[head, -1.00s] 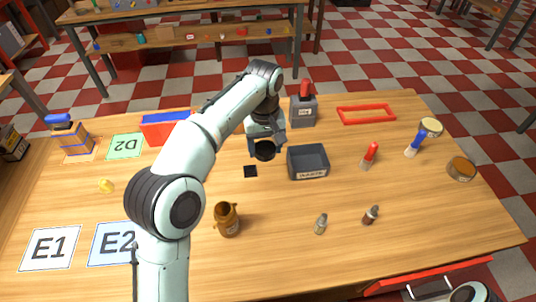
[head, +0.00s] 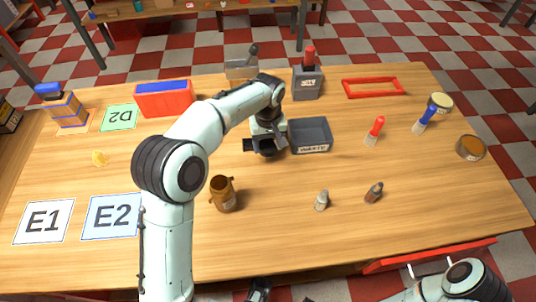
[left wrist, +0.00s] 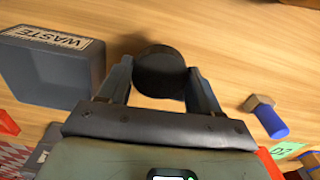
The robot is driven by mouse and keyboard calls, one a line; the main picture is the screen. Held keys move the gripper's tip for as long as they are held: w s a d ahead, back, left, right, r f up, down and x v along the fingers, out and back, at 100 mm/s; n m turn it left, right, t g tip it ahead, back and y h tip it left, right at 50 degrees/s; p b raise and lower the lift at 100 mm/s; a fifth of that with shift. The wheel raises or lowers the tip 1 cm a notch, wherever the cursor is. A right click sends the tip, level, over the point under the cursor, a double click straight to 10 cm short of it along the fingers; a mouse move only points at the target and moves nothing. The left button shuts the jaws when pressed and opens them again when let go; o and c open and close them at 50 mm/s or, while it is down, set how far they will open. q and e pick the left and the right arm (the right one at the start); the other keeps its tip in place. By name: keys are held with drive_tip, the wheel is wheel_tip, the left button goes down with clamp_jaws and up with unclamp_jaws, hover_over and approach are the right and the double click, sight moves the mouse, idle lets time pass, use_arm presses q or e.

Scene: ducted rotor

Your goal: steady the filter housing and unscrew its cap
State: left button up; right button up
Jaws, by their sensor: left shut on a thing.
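The filter housing (head: 224,197) appears to be the amber-brown vessel with small lugs, upright on the table, its top apparently open. My left gripper (head: 266,150) is low over the table behind it, beside the grey waste bin. It is shut on a dark round piece that looks like the cap; this cap (left wrist: 160,72) shows between both fingers in the left wrist view. Its underside and its contact with the table are hidden. A dark part at the bottom edge looks like my right gripper (head: 259,289); its fingers cannot be made out.
A red box (head: 165,100) is at the back left. Front centre is clear.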

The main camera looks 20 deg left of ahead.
sight(268, 160)
use_arm(q)
drive_tip(key=shift+f+b, duration=0.35)
drive_tip(key=shift+f, duration=2.4)
drive_tip(key=shift+f, duration=0.15)
drive_tip(key=o, duration=1.2)
wheel_tip(268, 160, up, 12)
drive_tip(key=shift+f+p, duration=0.1)
drive_tip(key=shift+p, duration=0.9)
drive_tip(key=shift+r, duration=0.3)
